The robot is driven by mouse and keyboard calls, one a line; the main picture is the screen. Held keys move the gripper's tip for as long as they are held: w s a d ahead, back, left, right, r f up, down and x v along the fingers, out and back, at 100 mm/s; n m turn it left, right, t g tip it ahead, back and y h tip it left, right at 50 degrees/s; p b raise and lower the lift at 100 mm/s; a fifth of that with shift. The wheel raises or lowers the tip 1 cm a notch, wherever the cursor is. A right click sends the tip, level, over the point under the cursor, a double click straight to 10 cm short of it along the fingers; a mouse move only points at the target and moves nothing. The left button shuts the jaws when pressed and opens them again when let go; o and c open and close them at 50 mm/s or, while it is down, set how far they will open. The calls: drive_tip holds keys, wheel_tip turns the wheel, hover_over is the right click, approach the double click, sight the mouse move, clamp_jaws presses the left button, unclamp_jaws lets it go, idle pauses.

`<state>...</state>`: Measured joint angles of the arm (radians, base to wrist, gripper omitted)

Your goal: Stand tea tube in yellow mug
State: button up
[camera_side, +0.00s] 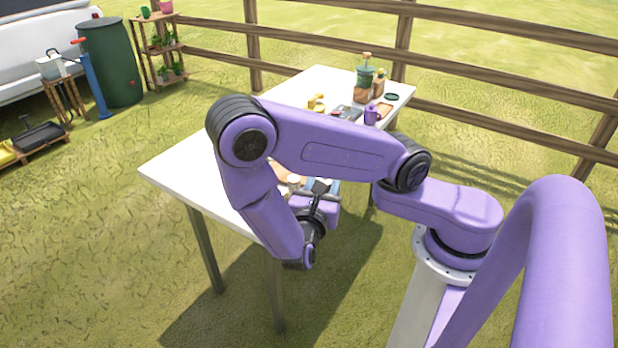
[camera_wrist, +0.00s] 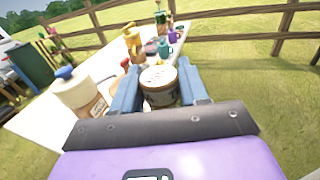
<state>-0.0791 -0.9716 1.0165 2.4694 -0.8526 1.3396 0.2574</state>
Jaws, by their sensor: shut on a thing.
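My gripper (camera_wrist: 157,90) is shut on a round container with a pale cream top and a darker body, which appears to be the tea tube (camera_wrist: 158,78). The container sits between the two blue fingers, and its lower part is hidden. In the side view my gripper (camera_side: 318,190) is at the near part of the white table, and my arm hides much of what it holds.
A white bottle with a blue cap (camera_wrist: 80,92) stands close left of my gripper. A teal cup (camera_wrist: 165,49) and a purple mug (camera_side: 371,114) stand farther along. A green-topped jar (camera_side: 364,82) is at the far end. The table's left part (camera_side: 185,165) is clear.

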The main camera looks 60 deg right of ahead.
drive_tip(key=s+d+m+g, duration=0.4)
drive_tip(key=s+m+g, duration=0.3)
drive_tip(key=g, duration=0.4)
drive_tip(key=s+a+m+g+y, duration=0.4)
drive_tip(key=a+m+g+y, duration=0.3)
drive_tip(key=m+g+y, duration=0.75)
drive_tip(key=w+a+f+m+t+y, duration=0.1)
drive_tip(key=w+a+m+t+y, duration=0.45)
drive_tip(key=y, duration=0.85)
drive_tip(key=w+d+f+m+t+y, duration=0.1)
drive_tip(key=w+d+m+t+y, duration=0.2)
drive_tip(key=w+d+m+t, duration=0.35)
drive_tip(key=w+d+m+t+y, duration=0.3)
drive_tip(key=w+m+t+y, duration=0.1)
drive_tip(key=w+m+t, duration=0.6)
drive_tip(key=w+d+r+m+t+h, duration=0.1)
drive_tip(key=w+d+m+t+h, duration=0.35)
drive_tip(key=d, duration=0.75)
drive_tip(key=w+d+m+t+h, duration=0.1)
drive_tip(key=d+m+t+h, duration=0.45)
drive_tip(key=d+t, duration=0.5)
drive_tip(key=shift+n+h, duration=0.45)
drive_tip(key=shift+s+d+f, duration=0.1)
drive_tip(key=shift+d+f, duration=0.1)
drive_tip(key=shift+f, duration=2.25)
drive_tip(key=shift+d+f, duration=0.15)
drive_tip(key=shift+f, duration=2.25)
